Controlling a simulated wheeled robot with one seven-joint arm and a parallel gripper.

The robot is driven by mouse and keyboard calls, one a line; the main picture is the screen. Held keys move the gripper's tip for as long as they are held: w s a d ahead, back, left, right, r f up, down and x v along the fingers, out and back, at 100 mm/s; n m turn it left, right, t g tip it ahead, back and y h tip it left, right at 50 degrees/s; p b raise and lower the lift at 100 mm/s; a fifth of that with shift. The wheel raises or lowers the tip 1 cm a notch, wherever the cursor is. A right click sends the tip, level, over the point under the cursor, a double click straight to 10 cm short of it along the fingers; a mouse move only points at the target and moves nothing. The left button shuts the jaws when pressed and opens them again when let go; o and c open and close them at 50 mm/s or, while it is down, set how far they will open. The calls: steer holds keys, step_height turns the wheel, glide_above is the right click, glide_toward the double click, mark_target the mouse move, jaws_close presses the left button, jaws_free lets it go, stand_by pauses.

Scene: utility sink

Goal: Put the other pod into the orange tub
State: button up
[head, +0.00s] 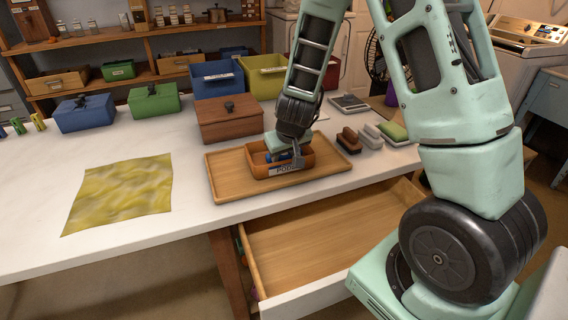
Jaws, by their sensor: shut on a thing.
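The orange tub (259,172) stands on a wooden tray (222,187) on the white counter. Its front label starts with "POD". My gripper (287,155) points down into the tub's opening, its fingers partly below the rim. It is shut on a small blue pod (279,156), which shows at the fingers inside the tub opening. The fingertips and the lower part of the pod are hidden by the tub's front wall and the label. I cannot tell whether the pod touches the tub floor, or whether another pod lies inside.
A brown lidded box (228,121) stands just behind the tray. Brushes (348,138) and sponges (392,131) lie to its right. A yellow cloth (122,192) lies on the left. Small green items (38,122) stand at the far left. An open, empty-looking drawer (330,238) juts out below the counter.

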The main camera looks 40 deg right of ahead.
steer(key=shift+f, duration=0.85)
steer(key=shift+f, duration=0.15)
steer(key=o, duration=0.7)
